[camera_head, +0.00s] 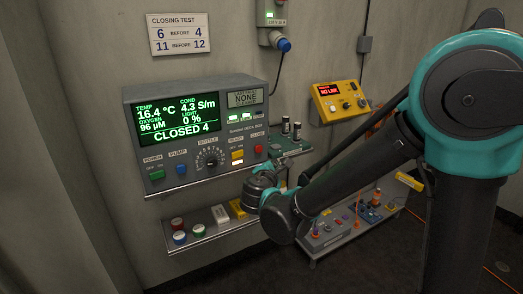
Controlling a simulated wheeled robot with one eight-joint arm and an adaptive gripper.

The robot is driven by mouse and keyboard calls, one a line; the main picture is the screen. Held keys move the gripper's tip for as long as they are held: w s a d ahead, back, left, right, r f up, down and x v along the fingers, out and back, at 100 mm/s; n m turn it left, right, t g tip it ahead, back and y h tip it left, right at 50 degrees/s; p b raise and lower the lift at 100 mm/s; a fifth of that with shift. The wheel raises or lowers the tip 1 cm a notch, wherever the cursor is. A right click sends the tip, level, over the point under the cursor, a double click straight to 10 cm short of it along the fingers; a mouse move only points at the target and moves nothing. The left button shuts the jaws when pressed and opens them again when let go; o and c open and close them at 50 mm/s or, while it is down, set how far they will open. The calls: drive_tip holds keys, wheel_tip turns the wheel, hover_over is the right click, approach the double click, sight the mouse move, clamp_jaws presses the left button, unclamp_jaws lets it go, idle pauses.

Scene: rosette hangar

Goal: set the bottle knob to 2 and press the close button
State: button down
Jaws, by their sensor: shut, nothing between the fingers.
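The grey control unit (195,184) stands on a wall shelf. Its bottle knob (210,157) is a dark round dial with white marks around it; its setting is too small to read. The red close button (258,149) is at the right of the panel, beside a yellow button (237,156). The green display (172,119) reads 16.4 °C, 4.3 S/m, 96 µM, 0 % and "CLOSED 4".
A lower shelf (208,236) holds several loose buttons. A yellow box (340,101) reading "NO LINK" hangs at right. A wall sign (179,34) reads "6 before 4, 11 before 12".

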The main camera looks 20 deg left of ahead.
drive_tip(key=shift+w+a, duration=1.4)
drive_tip(key=shift+a, duration=0.3)
drive_tip(key=shift+w+a, duration=1.4)
drive_tip(key=shift+a, duration=0.3)
drive_tip(key=shift+w+a, duration=0.3)
drive_tip(key=shift+w+a, duration=0.3)
drive_tip(key=shift+a, duration=0.05)
drive_tip(key=shift+s+d, duration=0.6)
drive_tip(key=shift+d, duration=0.1)
drive_tip(key=s+d, duration=0.3)
drive_tip(key=shift+s+d, duration=0.1)
drive_tip(key=shift+d, duration=0.3)
idle(0.4)
